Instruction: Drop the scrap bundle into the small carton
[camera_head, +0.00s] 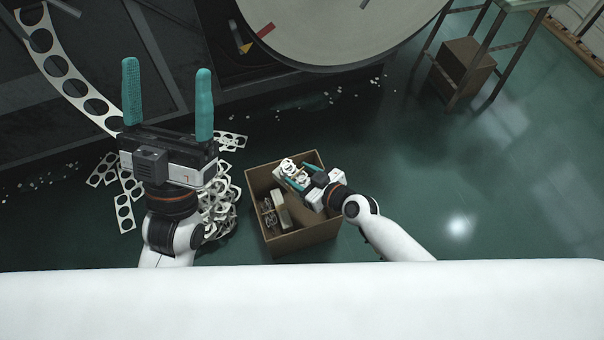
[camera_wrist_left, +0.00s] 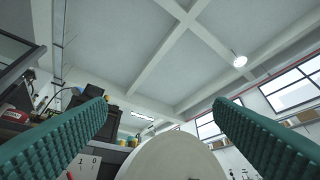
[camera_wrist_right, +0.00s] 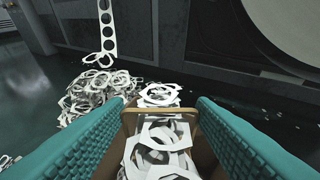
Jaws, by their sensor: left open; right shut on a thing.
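The small carton (camera_head: 305,239) is an open brown box on the green floor in the head view. My right gripper (camera_head: 301,176) is over the carton's far part, shut on the scrap bundle (camera_head: 291,165), a stack of white punched sheet offcuts. The bundle shows between the teal fingers in the right wrist view (camera_wrist_right: 160,142), with a tan band across it. I cannot tell how far it sits below the rim. My left gripper (camera_head: 168,101) is open and empty, left of the carton, its teal fingers wide apart; the left wrist view shows mostly ceiling between them.
A heap of loose scrap (camera_head: 217,207) lies on the floor left of the carton. Other pieces (camera_head: 279,212) lie inside the carton. A dark machine with a big pale disc (camera_head: 340,25) stands behind. A brown box (camera_head: 464,68) sits under a stand at right. Floor at right is clear.

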